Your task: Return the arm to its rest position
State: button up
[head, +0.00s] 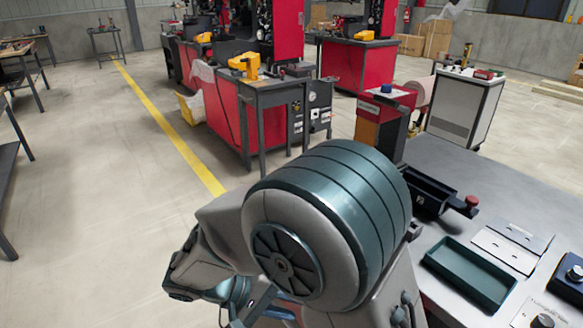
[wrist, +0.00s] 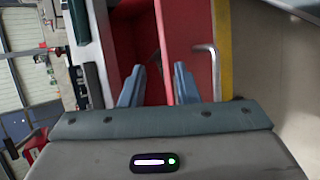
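My arm fills the lower middle of the head view, folded, with its large rounded teal and grey joint in front. My gripper (wrist: 158,85) shows in the wrist view with its two blue-grey fingers apart. In the head view I cannot make out the fingertips.
A grey workbench (head: 465,165) at the right holds a green tray (head: 470,273), a dark vise-like block (head: 436,192) and a light plate (head: 508,246). Red machines stand behind. A yellow floor line (head: 165,125) crosses open floor at the left.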

jog(key=s+d+r+m+y+p, duration=0.2)
jog(key=d+r+y+p, duration=0.3)
jog(key=d+r, duration=0.3)
jog(key=s+d+r+m+t+y+p, duration=0.1)
jog(key=s+d+r+m+y+p, duration=0.1)
jog(key=d+r+y+p, duration=0.2)
jog(key=d+r+y, duration=0.1)
jog(key=d+r, duration=0.2)
jog(key=r, duration=0.3)
jog(key=shift+d+m+y+p, duration=0.3)
jog(key=shift+d+p, duration=0.1)
